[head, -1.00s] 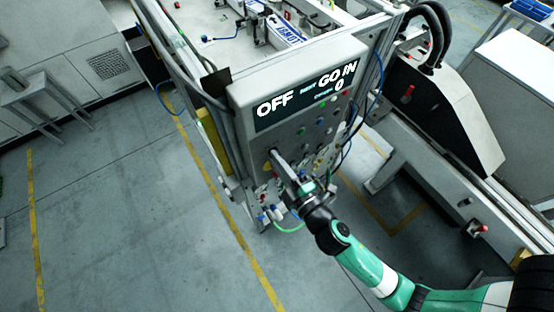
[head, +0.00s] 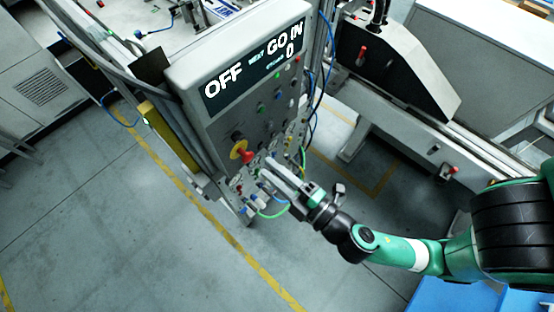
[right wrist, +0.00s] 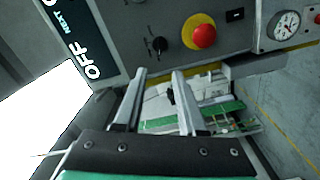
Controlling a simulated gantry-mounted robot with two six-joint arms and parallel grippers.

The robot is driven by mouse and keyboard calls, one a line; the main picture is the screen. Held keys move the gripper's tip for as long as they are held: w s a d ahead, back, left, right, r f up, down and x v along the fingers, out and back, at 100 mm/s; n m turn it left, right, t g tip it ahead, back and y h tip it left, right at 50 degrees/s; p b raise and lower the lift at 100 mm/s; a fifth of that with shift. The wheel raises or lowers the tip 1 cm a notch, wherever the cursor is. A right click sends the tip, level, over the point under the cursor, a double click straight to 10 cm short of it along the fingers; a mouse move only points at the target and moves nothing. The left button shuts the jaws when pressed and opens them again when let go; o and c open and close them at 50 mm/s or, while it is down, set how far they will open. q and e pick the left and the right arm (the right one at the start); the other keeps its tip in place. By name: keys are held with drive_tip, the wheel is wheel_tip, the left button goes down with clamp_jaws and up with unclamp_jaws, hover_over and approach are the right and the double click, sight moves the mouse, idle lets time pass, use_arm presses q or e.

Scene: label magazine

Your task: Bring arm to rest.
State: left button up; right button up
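My right arm, green and black, comes in from the right in the head view. Its gripper (head: 272,172) is in front of the lower part of the control panel (head: 215,125), near a red mushroom button on a yellow disc (head: 242,151). In the right wrist view the two fingers (right wrist: 158,72) stand apart with nothing held between them. The red button (right wrist: 204,36) shows beyond the fingertips, a little to the right, apart from them. The panel display (head: 255,65) reads "OFF", "NEXT", "GO IN" and "0". My left gripper is not in view.
The machine frame with the panel stands at upper middle. A dark-faced grey unit (head: 395,70) with red handles is at the right. Blue and green hoses (head: 272,213) hang below the panel. The grey floor (head: 130,240) with yellow lines is open at lower left.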

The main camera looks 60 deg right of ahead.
drive_tip(key=shift+s+a+r, duration=0.1)
drive_tip(key=shift+s+a, duration=0.05)
drive_tip(key=shift+s, duration=0.5)
drive_tip(key=w+d+r+m+t+h+p, duration=0.1)
drive_tip(key=w+r+m+t+h+p, duration=0.2)
drive_tip(key=r, duration=1)
drive_tip(key=w+d+r+m+h+p, duration=0.1)
drive_tip(key=w+r+m+p, duration=0.3)
drive_tip(key=r, duration=0.9)
drive_tip(key=w+d+r+m+t+h+p, duration=0.15)
drive_tip(key=w+r+m, duration=0.3)
drive_tip(key=r, duration=0.85)
wheel_tip(320, 180, up, 13)
drive_tip(key=s+a+m+t+p, duration=0.1)
drive_tip(key=s+m+t+p, duration=0.1)
drive_tip(key=m+t+p, duration=0.1)
drive_tip(key=a+r+n+t+y, duration=0.2)
drive_tip(key=a+r+n+y, duration=0.2)
drive_tip(key=y, duration=0.8)
drive_tip(key=shift+s+a+r, duration=0.3)
drive_tip(key=shift+a+r, duration=0.15)
drive_tip(key=shift+a, duration=0.8)
drive_tip(key=shift+n+t, duration=0.25)
